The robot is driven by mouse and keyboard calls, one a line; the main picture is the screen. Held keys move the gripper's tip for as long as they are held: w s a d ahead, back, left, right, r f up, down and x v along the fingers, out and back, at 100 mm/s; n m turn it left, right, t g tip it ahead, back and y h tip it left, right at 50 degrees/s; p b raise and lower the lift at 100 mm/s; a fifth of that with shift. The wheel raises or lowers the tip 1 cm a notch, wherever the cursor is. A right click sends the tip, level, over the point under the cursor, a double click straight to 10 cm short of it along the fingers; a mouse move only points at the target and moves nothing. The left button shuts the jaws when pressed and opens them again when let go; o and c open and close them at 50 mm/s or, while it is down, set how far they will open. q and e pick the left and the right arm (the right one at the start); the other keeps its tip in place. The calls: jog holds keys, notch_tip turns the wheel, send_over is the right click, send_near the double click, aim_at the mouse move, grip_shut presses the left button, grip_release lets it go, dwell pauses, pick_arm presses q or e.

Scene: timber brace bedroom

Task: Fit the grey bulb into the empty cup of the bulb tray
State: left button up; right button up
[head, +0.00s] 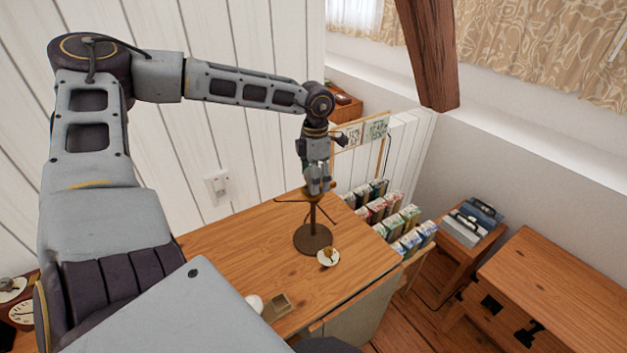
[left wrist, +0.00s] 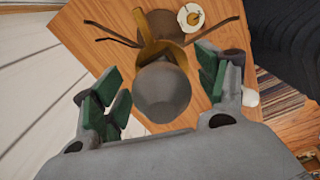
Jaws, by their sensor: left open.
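In the left wrist view a smooth rounded grey thing, which looks like the grey bulb (left wrist: 162,92), lies between the spread green-padded fingers of my left gripper (left wrist: 157,98). A golden-brown part (left wrist: 160,50) shows behind it, above the round dark base of a slim stand. In the head view my left gripper (head: 318,183) is at the top of this stand (head: 312,238), and its fingers largely hide the bulb. The gripper is open; finger contact cannot be told. I cannot clearly identify the bulb tray or its empty cup. My right gripper is not in view.
A pale dish with a golden piece (head: 328,257) is beside the stand on the wooden table (head: 240,246). A small tan box (head: 276,307) and a white rounded thing (head: 254,304) are near the front edge. Colourful packets (head: 385,216) stand beyond the table. Thin dark arms spread from the stand.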

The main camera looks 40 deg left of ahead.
pick_arm(q)
jog(key=c, duration=0.9)
jog(key=shift+c, duration=1.1)
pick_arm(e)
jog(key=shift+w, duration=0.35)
pick_arm(q)
jog(key=shift+r, duration=0.15)
jog(key=shift+r, duration=1.1)
notch_tip(320, 180, up, 6)
jog(key=shift+r+b, duration=0.2)
jog(key=shift+b, duration=0.3)
jog(key=shift+r, duration=0.6)
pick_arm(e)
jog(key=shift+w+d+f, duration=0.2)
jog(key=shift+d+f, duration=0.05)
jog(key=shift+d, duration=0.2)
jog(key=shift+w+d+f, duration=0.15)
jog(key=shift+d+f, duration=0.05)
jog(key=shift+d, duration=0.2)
